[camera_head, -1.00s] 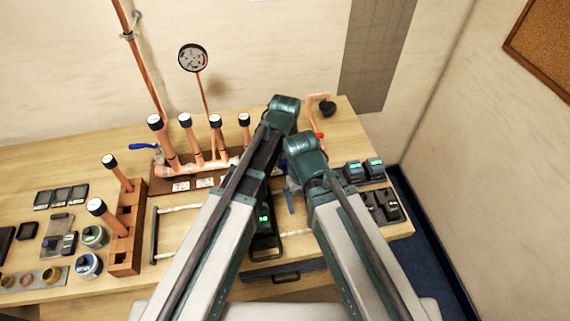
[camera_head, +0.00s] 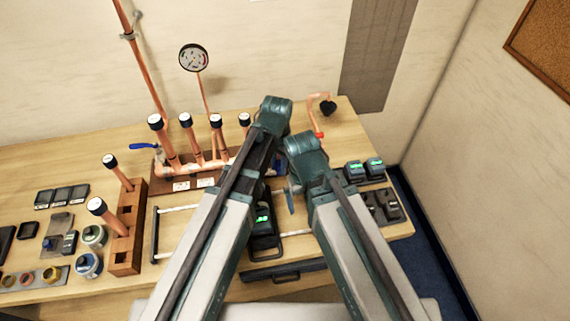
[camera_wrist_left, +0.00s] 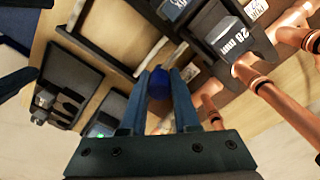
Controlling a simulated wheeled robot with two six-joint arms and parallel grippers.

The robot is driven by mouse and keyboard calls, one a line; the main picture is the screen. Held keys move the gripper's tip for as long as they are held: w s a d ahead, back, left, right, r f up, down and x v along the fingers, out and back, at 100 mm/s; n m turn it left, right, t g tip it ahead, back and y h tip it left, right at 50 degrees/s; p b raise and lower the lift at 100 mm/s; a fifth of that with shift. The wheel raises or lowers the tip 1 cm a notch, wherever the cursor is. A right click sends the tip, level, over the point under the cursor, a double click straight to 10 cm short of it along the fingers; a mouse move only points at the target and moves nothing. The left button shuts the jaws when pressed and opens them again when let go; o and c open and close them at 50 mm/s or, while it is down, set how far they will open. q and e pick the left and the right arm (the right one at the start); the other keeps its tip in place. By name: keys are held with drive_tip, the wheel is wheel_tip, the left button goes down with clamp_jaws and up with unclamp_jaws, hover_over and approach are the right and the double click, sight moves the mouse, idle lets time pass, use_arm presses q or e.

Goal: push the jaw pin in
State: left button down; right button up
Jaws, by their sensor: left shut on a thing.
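In the left wrist view my left gripper's (camera_wrist_left: 160,80) two blue fingers are closed around a small dark blue piece, which looks like the jaw pin (camera_wrist_left: 160,84). The fingers hide most of it, so I cannot tell how deep it sits. The dark press tool jaw (camera_wrist_left: 228,38), with an upside-down white label, is just beyond and right of the fingertips. In the head view the press tool (camera_head: 263,222) with a green display is partly covered by my left arm.
The copper manifold (camera_head: 190,166) with black-capped pipes stands behind the tool, and its pipes (camera_wrist_left: 278,100) are close on the right in the wrist view. A wooden block (camera_head: 126,240) holds pipes at left. Dark trays (camera_head: 382,206) and green-lit batteries (camera_head: 355,171) stand at right.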

use_arm(q)
drive_tip(key=shift+s+a, duration=0.15)
drive_tip(key=shift+a, duration=0.25)
drive_tip(key=c, duration=0.7)
unclamp_jaws()
drive_tip(key=shift+o, duration=0.2)
drive_tip(key=shift+d, duration=0.1)
drive_tip(key=shift+r, duration=0.1)
wheel_tip(320, 180, up, 14)
drive_tip(key=p, duration=1.3)
drive_tip(key=shift+f+p, duration=0.2)
drive_tip(key=shift+p, duration=0.2)
